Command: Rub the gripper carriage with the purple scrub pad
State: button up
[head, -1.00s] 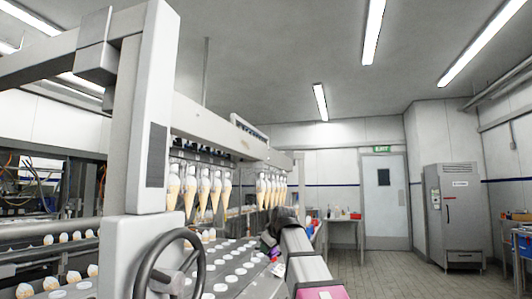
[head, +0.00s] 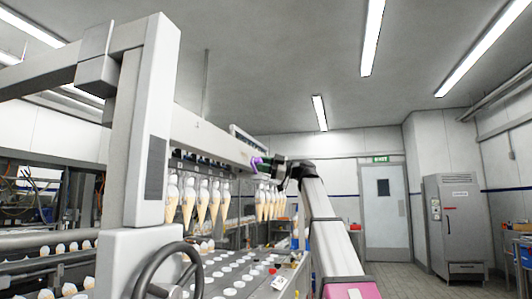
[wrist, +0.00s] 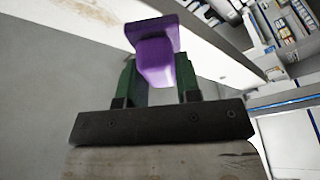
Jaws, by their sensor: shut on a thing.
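The purple scrub pad (head: 257,161) is held at the tip of my raised arm, and it fills the top middle of the wrist view (wrist: 155,58). My gripper (head: 268,165) is shut on it, with a green finger on each side of the pad in the wrist view (wrist: 156,80). The gripper carriage appears to be the long white beam (head: 212,143) above the hanging cones. The pad is at the right part of this beam. A pale beam face (wrist: 95,12) is close to the pad in the wrist view. I cannot tell whether they touch.
Rows of filled cones (head: 203,198) hang under the beam, some near my arm. A tray conveyor with round holes (head: 228,278) lies below. A handwheel (head: 168,275) and thick white post (head: 150,120) stand at left. The floor at right (head: 408,275) is clear.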

notch_tip(320, 180, up, 5)
jog(key=d+n+g+y, duration=0.1)
jog(key=shift+w+f+x, duration=0.15)
jog(key=shift+f+x, duration=0.05)
jog(key=shift+x, duration=0.7)
jog(key=shift+w+f+x, duration=0.15)
jog(key=shift+x, duration=0.8)
jog(key=shift+w+f+x, duration=0.1)
jog(key=shift+f+x, duration=0.1)
jog(key=shift+x, duration=0.7)
jog(key=shift+w+a, duration=0.35)
jog(key=shift+a, duration=0.5)
jog(key=shift+w+d, duration=0.85)
jog(key=shift+w, duration=1.25)
jog(key=shift+w+d, duration=0.8)
jog(key=shift+w, duration=1.35)
jog(key=shift+w+d, duration=0.85)
jog(key=shift+w, duration=1.25)
jog(key=shift+s+a, duration=0.85)
jog(key=shift+s, duration=1.3)
jog(key=shift+s+a, duration=0.8)
jog(key=shift+s, duration=1.3)
jog(key=shift+s+a, duration=0.85)
jog(key=shift+s, duration=1.3)
